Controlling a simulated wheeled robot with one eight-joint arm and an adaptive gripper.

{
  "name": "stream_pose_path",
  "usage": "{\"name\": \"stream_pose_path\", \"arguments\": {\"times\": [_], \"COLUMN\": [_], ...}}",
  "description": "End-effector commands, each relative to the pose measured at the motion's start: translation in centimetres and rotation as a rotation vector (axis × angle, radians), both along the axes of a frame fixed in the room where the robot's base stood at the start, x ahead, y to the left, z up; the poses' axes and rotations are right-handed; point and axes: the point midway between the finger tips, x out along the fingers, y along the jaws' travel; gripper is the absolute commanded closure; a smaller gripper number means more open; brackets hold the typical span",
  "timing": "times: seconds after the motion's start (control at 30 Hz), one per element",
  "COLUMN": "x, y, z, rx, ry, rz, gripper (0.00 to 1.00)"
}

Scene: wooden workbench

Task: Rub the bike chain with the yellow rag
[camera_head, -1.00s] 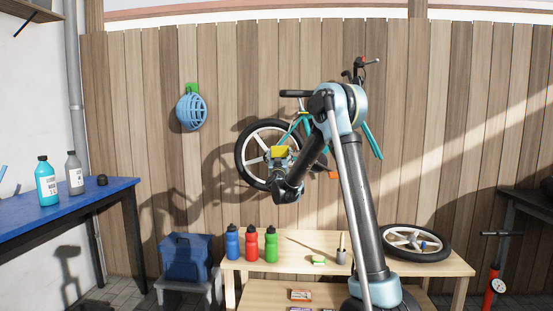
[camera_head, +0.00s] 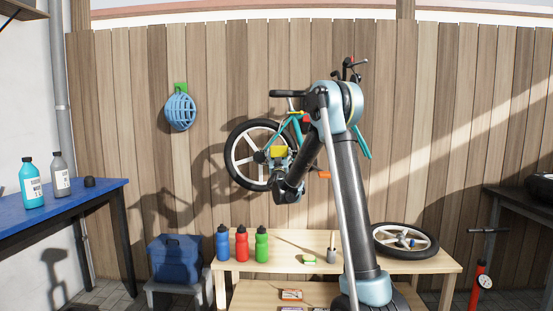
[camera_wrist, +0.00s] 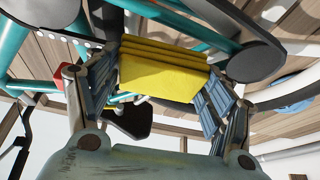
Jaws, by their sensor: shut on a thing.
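The yellow rag (camera_wrist: 160,75) is folded and held between the two fingers of my gripper (camera_wrist: 158,95) in the wrist view. It also shows in the head view as a small yellow patch (camera_head: 279,151). My gripper (camera_head: 280,160) is shut on it, in front of the bike near the rear wheel (camera_head: 240,166). The teal bike (camera_head: 363,143) hangs before the wooden fence, partly hidden by my arm. In the wrist view, a dark round part (camera_wrist: 253,62) and a black perforated strip (camera_wrist: 65,36), possibly the chain, lie close to the rag. I cannot tell whether the rag touches the chain.
A blue table (camera_head: 88,197) stands left. A blue helmet (camera_head: 180,112) hangs on the fence.

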Motion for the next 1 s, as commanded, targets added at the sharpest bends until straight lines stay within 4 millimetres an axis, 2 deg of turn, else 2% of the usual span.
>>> {"name": "stream_pose_path", "arguments": {"times": [0.2,0.47,1.0], "x": [-0.1,-0.2,0.0], "y": [-1.7,-2.7,-5.9], "z": [0.0,0.0,0.0], "rx": [-0.001,-0.001,-0.001], "ry": [0.001,0.0,0.0], "rz": [-0.001,-0.001,-0.001], "gripper": [0.44,0.45,0.44]}}
